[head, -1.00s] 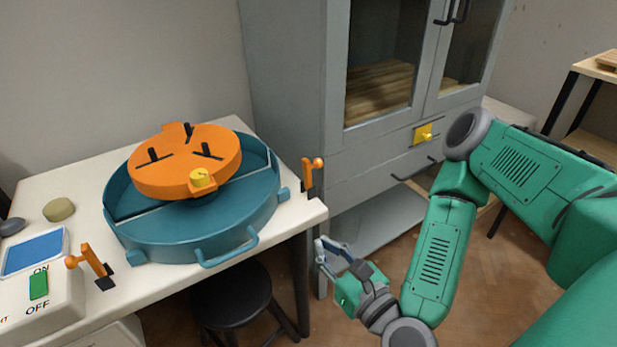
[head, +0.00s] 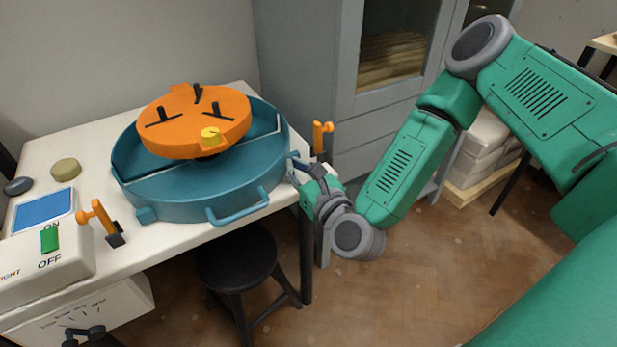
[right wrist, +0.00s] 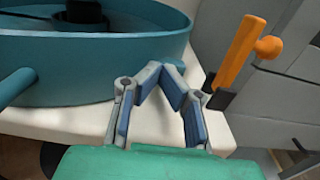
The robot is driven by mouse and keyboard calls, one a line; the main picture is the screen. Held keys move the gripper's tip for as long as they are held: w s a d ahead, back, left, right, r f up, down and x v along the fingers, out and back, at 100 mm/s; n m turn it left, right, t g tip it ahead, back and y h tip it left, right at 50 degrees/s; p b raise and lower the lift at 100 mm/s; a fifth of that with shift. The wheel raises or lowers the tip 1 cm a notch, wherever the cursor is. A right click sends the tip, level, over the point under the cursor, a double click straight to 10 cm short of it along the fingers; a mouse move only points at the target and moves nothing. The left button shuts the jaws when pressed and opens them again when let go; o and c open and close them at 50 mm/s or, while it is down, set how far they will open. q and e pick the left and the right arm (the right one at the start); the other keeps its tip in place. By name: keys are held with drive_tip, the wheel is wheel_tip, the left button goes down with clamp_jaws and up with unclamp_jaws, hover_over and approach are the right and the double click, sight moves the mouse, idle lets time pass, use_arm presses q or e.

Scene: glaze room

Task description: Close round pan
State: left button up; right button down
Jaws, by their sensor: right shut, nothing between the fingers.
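The round teal pan (head: 180,207) sits on the white table. Pale edge lines cross its inside between the front and back parts. It has a looped handle at the front and a small lug on its left. An orange round wheel head (head: 195,130) with black bars and a yellow knob stands above its middle. My right gripper (head: 293,166) is shut and empty at the pan's right side, by the table corner. In the right wrist view its fingertips (right wrist: 168,70) meet close to the pan's outer wall (right wrist: 90,65); contact cannot be told. My left gripper is out of view.
An orange lever (head: 318,137) on a black base stands just right of my gripper, and another orange lever (head: 102,217) at front left. A white ON/OFF control box (head: 45,255) is at left. A black stool (head: 238,258) stands below the table. A grey cabinet (head: 305,60) is behind.

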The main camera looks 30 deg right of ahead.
drive_tip(key=shift+w+a+r, duration=0.1)
drive_tip(key=shift+a, duration=0.15)
drive_tip(key=shift+w+d+f, duration=0.1)
drive_tip(key=shift+d+f, duration=0.1)
drive_tip(key=shift+d, duration=0.45)
drive_tip(key=shift+w+d+f+b, duration=0.15)
drive_tip(key=shift+w+b, duration=0.35)
drive_tip(key=shift+w, duration=0.4)
drive_tip(key=shift+a+r, duration=0.3)
drive_tip(key=shift+a, duration=0.05)
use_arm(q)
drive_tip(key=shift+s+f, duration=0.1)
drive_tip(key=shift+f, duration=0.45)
use_arm(e)
drive_tip(key=shift+w+a, duration=0.15)
drive_tip(key=shift+w, duration=0.05)
